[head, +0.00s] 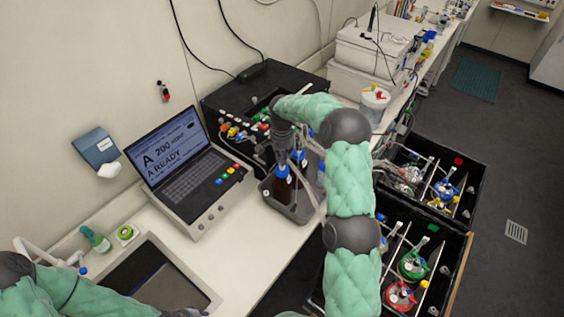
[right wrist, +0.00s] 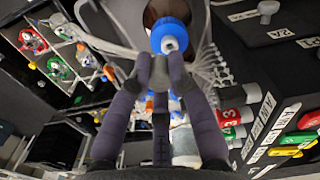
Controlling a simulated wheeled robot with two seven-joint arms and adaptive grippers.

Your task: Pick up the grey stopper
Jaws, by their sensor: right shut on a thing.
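My right gripper (head: 288,150) reaches down over a grey tray (head: 301,216) of bottles on the bench. In the right wrist view its dark fingers (right wrist: 160,82) meet on a small grey stopper (right wrist: 159,69), mostly hidden by the fingertips. Just beyond it in that view is a dark brown bottle with a blue cap (right wrist: 170,36); I cannot tell whether the stopper touches the cap. In the head view the stopper is too small to make out.
A laptop-like controller (head: 190,184) stands left of the tray. A black box (head: 240,100) with coloured fittings is behind. Black crates (head: 468,190) with coloured-cap vessels stand to the right. Thin tubes hang near the gripper. The bench front (head: 243,240) is clear.

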